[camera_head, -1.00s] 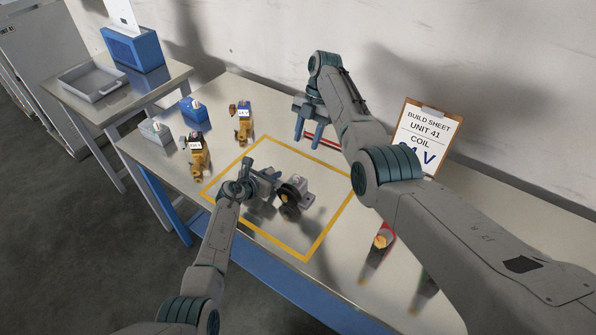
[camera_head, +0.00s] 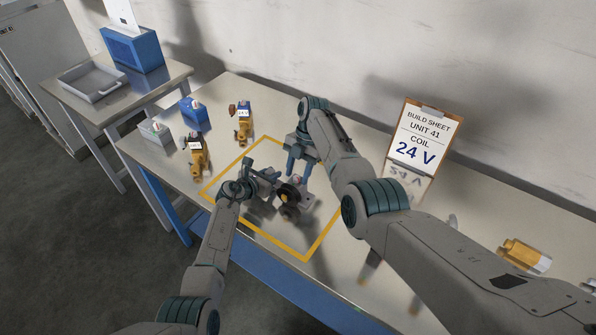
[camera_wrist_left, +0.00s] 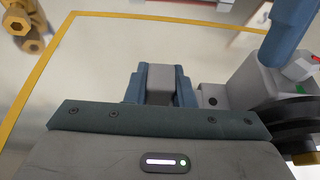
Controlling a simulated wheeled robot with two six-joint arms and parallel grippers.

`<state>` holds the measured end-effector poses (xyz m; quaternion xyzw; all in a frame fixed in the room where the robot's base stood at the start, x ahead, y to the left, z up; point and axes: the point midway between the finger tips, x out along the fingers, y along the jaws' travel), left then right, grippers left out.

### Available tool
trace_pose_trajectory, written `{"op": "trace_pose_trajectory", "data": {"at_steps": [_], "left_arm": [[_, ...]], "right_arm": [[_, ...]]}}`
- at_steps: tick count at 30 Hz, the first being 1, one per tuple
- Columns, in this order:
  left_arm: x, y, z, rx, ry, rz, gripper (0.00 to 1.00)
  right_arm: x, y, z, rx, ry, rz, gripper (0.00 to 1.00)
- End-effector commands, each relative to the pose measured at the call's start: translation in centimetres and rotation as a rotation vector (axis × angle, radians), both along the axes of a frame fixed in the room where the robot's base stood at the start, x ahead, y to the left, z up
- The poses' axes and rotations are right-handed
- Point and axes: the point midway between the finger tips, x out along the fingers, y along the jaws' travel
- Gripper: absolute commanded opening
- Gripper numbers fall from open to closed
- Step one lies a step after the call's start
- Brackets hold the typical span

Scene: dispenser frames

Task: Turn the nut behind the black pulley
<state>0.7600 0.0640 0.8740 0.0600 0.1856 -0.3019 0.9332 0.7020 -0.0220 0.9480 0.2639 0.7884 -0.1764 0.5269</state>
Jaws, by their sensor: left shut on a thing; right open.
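The black pulley (camera_head: 290,192) sits on the front of a grey housing (camera_head: 308,203) inside the yellow-outlined square. It also shows at the right edge of the left wrist view (camera_wrist_left: 284,118), with a brass part (camera_wrist_left: 306,158) on its near side. I cannot make out a nut behind the pulley. My left gripper (camera_head: 266,179) is shut on a grey block (camera_wrist_left: 160,84) beside the housing. My right gripper (camera_head: 299,163) is open, pointing down just behind and above the housing. One of its blue fingers (camera_wrist_left: 292,30) shows over the housing in the left wrist view.
Brass valves with labelled coils (camera_head: 197,155) stand at the back left, near a blue box (camera_head: 194,112) and a grey box (camera_head: 155,130). A build sheet reading 24 V (camera_head: 420,140) stands behind my right arm. Another brass part (camera_head: 524,256) lies at the right.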

Motion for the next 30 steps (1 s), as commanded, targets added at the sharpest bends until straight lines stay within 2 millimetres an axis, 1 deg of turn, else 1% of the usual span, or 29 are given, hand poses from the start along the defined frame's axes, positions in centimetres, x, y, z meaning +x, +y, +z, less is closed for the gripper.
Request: {"op": "trace_pose_trajectory", "data": {"at_steps": [2,6,8,9,14,20,26,30], "left_arm": [[-0.02,-0.02,-0.04,-0.001,0.001,-0.001,0.00],[-0.02,-0.02,-0.03,-0.001,0.001,-0.001,0.00],[-0.02,-0.02,-0.04,-0.001,0.001,-0.001,0.00],[-0.02,-0.02,-0.04,-0.001,0.001,0.000,0.00],[-0.02,-0.02,-0.04,0.000,0.001,0.000,0.00],[-0.03,-0.02,-0.05,0.000,0.001,0.000,0.00],[-0.03,-0.03,-0.05,0.000,0.002,-0.001,0.00],[-0.03,-0.03,-0.05,0.000,0.002,-0.001,0.00]], "right_arm": [[-0.01,0.01,0.00,0.000,0.000,0.000,0.42],[0.00,0.00,0.01,0.000,0.000,0.000,0.14],[0.00,0.00,0.01,0.000,0.000,0.000,0.03],[0.00,0.00,0.01,0.000,0.000,0.000,0.00],[0.00,-0.01,0.01,0.000,0.000,-0.005,0.00],[-0.03,-0.04,-0.06,0.001,0.000,-0.056,0.00],[-0.09,-0.14,-0.07,0.000,-0.001,-0.178,0.00],[-0.18,-0.22,-0.08,0.000,-0.002,-0.300,0.00]]}}
